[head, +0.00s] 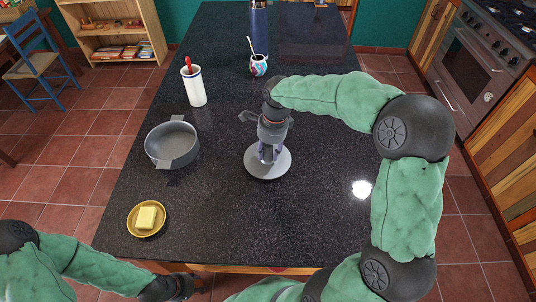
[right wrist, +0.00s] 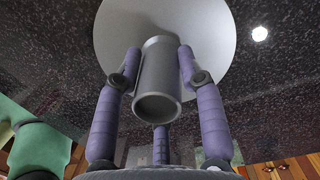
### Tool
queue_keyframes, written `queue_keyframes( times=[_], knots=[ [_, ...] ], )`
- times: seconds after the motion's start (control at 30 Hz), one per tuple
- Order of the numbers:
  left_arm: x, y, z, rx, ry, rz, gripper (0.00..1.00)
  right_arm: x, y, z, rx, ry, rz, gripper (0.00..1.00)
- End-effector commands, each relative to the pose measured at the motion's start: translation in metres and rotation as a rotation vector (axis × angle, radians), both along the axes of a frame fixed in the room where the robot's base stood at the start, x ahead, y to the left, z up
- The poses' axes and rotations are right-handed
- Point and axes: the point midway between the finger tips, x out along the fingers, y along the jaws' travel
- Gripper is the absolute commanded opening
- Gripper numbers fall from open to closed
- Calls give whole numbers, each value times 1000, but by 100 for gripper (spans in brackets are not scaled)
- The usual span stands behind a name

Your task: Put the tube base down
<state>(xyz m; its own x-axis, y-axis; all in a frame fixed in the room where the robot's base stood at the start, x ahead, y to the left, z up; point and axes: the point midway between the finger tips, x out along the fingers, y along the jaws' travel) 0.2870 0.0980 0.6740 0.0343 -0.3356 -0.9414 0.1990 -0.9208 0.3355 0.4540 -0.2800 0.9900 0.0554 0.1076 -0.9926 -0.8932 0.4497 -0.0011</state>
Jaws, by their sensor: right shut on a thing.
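The tube base is a pale grey round plate (head: 282,164) with a short grey tube standing up from its middle. My right gripper (head: 268,152) reaches down from above and is shut on the tube. In the right wrist view the purple fingers close around the tube (right wrist: 160,80), with the plate (right wrist: 215,25) beyond it. The plate is over the dark counter (head: 320,195), looking level; I cannot tell whether it touches the surface. My left gripper (head: 172,288) is low at the counter's front edge, away from the tube base; its fingers are not clear.
On the counter's left side are a grey pot (head: 172,153), a yellow dish (head: 135,229) with butter (head: 146,217), and a white cup (head: 194,88) with a red-handled utensil. A patterned mug (head: 258,66) and blue bottle (head: 259,28) stand behind. Counter right of the base is clear.

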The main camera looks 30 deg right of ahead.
Motion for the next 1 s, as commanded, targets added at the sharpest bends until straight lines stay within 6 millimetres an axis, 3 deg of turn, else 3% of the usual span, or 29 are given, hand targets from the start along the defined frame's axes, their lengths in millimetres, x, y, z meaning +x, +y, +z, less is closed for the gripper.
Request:
queue_keyframes(
  times=[0.1,0.43,0.47,0.53,1.0],
  knots=[
    [0,0,-5,0,0,0,40,0,0,-14,1,1,-1,4],
    [0,0,-5,0,0,0,40,0,0,-16,1,1,-1,0],
    [0,0,-5,0,0,0,40,0,0,-16,1,1,-1,41],
    [0,0,-5,0,0,0,40,0,0,-15,1,1,-1,61],
    [0,0,-1,0,0,0,40,0,0,-7,0,-1,-1,64]
  ],
)
